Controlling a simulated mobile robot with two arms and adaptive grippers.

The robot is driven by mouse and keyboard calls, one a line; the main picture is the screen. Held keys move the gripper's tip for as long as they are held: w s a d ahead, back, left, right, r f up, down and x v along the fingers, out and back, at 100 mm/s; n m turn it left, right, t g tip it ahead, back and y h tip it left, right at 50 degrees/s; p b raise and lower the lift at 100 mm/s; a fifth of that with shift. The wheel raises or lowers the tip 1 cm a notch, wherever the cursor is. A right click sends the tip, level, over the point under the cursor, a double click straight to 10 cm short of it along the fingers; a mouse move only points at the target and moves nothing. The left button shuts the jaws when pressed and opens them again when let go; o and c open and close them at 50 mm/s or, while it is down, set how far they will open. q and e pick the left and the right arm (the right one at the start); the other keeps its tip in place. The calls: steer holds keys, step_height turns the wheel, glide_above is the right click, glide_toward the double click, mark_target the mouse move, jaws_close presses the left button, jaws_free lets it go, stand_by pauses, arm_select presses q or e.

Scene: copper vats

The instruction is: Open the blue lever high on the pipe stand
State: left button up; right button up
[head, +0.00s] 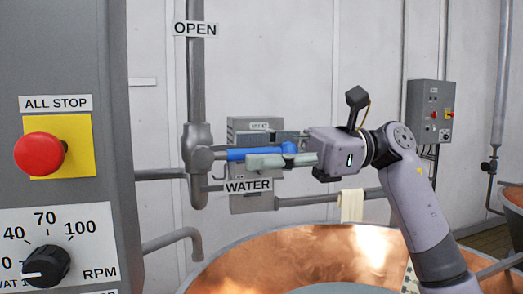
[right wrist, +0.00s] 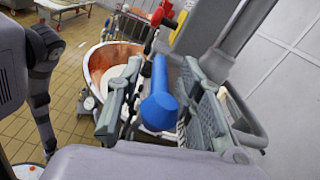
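The blue lever (head: 238,154) lies roughly level, reaching right from the valve (head: 200,156) on the grey pipe stand. An OPEN label (head: 195,29) is higher on the pipe and a WATER label (head: 248,186) is below the lever. My right gripper (head: 274,151) is at the lever's free end, coming from the right. In the right wrist view the lever (right wrist: 159,98) runs between the two fingers of the gripper (right wrist: 160,78), with narrow gaps seeming to show on both sides. The fingers look open; contact is unclear. My left gripper is not in view.
A grey panel with a red ALL STOP button (head: 40,153) and an RPM knob (head: 46,266) fills the near left. A copper vat (head: 300,260) is below my right arm. A grey control box (head: 430,112) hangs on the back wall.

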jaws_close()
stand_by(0.3)
steer(key=shift+r, duration=0.1)
stand_by(0.4)
